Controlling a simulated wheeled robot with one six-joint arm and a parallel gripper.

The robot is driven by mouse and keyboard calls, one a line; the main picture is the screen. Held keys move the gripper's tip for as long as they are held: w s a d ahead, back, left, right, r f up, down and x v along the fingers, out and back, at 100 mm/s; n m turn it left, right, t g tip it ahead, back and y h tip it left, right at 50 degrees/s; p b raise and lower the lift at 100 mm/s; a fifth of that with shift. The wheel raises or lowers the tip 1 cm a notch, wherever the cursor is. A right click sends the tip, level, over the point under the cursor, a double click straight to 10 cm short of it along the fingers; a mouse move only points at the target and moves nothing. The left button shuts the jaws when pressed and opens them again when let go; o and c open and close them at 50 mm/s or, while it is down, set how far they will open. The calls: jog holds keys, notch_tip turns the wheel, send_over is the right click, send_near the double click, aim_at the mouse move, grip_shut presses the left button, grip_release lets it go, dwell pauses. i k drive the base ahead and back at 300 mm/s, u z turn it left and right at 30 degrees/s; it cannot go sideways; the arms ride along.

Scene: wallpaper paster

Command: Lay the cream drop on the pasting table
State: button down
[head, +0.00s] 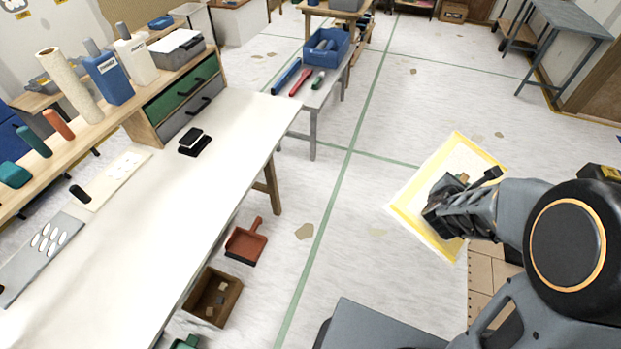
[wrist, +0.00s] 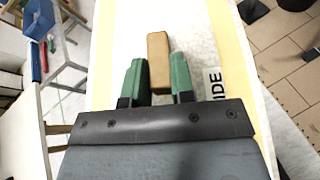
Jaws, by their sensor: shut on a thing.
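The cream drop (head: 463,157) is a pale sheet with yellow bands along its edges. It is held out in the air to the right of the pasting table, over the floor aisle. My gripper (head: 447,198) is shut on a tan block (wrist: 158,60) on the sheet; the green fingers (wrist: 154,82) sit on either side of the block in the wrist view. Dark letters, partly cut off, show on the sheet there. The pasting table (head: 170,220) is long and cream-white, at left in the head view, with a wide bare top.
A black-handled brush or block (head: 194,143) lies near the table's far end. A drawer unit (head: 185,103) and shelf with bottles line its left side. A dustpan (head: 245,243) and wooden box (head: 212,297) are on the floor by its right edge. A grey bench (head: 322,88) holds tools beyond.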

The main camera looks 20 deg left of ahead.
aim_at(181, 224)
jog(key=u, duration=1.05)
jog(key=i, duration=0.9)
jog(key=u, duration=1.55)
jog(key=i, duration=0.45)
jog(key=u, duration=0.55)
